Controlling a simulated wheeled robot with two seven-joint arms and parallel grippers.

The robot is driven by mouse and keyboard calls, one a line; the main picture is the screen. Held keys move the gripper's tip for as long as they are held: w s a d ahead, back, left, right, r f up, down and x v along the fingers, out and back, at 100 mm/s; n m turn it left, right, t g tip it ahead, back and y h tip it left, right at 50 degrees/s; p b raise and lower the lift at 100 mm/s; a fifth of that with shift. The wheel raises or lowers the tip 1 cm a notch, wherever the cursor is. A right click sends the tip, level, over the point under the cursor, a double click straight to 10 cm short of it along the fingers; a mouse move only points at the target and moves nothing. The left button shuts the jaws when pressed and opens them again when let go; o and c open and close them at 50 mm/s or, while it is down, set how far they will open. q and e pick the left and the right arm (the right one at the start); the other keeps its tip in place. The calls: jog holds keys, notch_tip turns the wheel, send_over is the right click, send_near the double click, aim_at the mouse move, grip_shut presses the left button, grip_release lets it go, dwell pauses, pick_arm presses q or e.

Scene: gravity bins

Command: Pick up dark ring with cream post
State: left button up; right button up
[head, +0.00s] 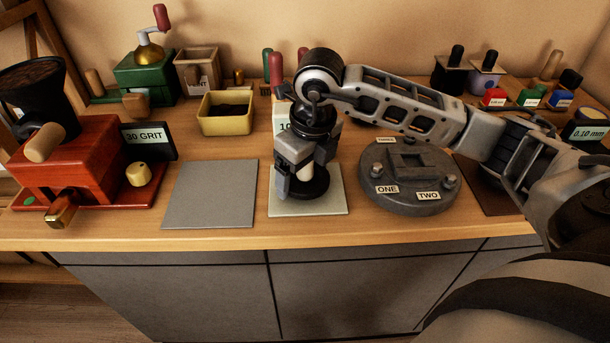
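The dark ring (318,189) lies on a pale square plate (337,205) near the front middle of the counter, with its cream post (306,173) standing upright in it. My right gripper (303,172) points down right over it, with one finger on each side of the post. The fingers look set wider than the post, so I see it as open; the gripper hides the top of the post and part of the ring. My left gripper is not in view.
A grey plate (209,194) lies bare to the left. A round dark stone disc (410,205) labelled ONE and TWO stands close on the right. A red grinder (85,160) and a yellow bin (226,124) stand further left. Small coloured blocks stand at the back right.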

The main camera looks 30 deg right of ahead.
jog(key=c, duration=1)
jog(key=shift+r, duration=0.1)
jog(key=shift+c, duration=0.6)
jog(key=shift+r, duration=0.1)
jog(key=shift+w+r, duration=0.1)
jog(key=shift+r, duration=0.15)
notch_tip(320, 180, up, 2)
jog(key=shift+r+b, duration=0.2)
jog(key=shift+b, duration=0.35)
jog(key=s+a+r, duration=0.7)
jog(key=s+r, duration=0.3)
jog(key=s, duration=0.2)
jog(key=shift+a, duration=0.2)
